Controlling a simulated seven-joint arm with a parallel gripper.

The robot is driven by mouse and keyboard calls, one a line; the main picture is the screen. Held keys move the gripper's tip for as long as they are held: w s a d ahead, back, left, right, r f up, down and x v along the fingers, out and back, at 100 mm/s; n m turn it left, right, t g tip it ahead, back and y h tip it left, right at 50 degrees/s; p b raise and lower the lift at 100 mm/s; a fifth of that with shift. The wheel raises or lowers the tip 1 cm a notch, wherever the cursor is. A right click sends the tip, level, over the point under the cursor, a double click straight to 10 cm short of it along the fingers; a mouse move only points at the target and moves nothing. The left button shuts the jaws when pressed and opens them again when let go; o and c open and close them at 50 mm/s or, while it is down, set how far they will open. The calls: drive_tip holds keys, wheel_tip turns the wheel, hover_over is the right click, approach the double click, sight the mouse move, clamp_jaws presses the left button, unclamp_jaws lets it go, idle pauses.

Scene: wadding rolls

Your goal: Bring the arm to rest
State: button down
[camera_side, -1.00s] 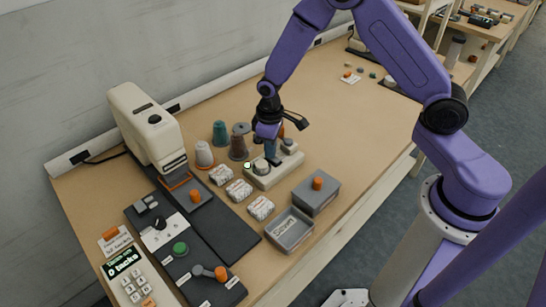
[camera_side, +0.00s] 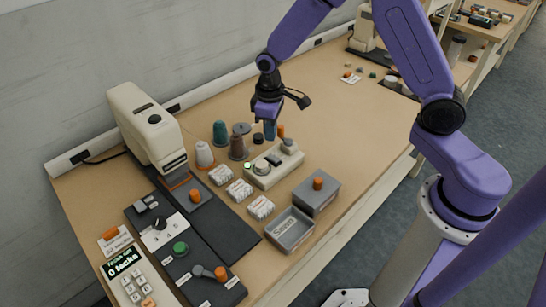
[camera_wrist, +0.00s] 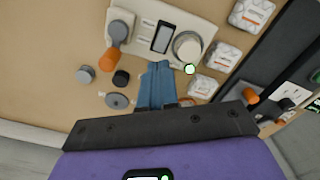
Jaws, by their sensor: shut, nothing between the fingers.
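My gripper (camera_side: 269,130) hangs fingers down over the table, just behind the cream device with a dial and a small screen (camera_side: 274,164). Its blue fingers are shut with nothing between them. In the wrist view the shut fingers (camera_wrist: 157,84) point toward the near edge of the same cream device (camera_wrist: 140,22). A green light shows at the device's corner. The fingertips appear above the table and apart from the device.
Thread cones (camera_side: 220,132) stand left of my gripper, near the wall. Wrapped rolls (camera_side: 239,190) lie in a row before the device. A grey tray (camera_side: 290,230) and a lidded grey box (camera_side: 316,194) sit at the front. A cream sewing machine (camera_side: 148,125) stands left. The table's right side is mostly clear.

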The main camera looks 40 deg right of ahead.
drive_tip(key=shift+r, duration=0.4)
drive_tip(key=s+a+r+n, duration=0.3)
drive_tip(key=s+r, duration=0.5)
drive_tip(key=s, duration=0.5)
drive_tip(key=s+d+r+n, duration=0.1)
drive_tip(key=s+d+r, duration=0.1)
drive_tip(key=s, duration=0.6)
drive_tip(key=s+d+r+n, duration=0.2)
drive_tip(key=s+d, duration=0.1)
drive_tip(key=s, duration=0.5)
drive_tip(key=shift+s+d+r+n, duration=0.15)
drive_tip(key=shift+d+n, duration=0.15)
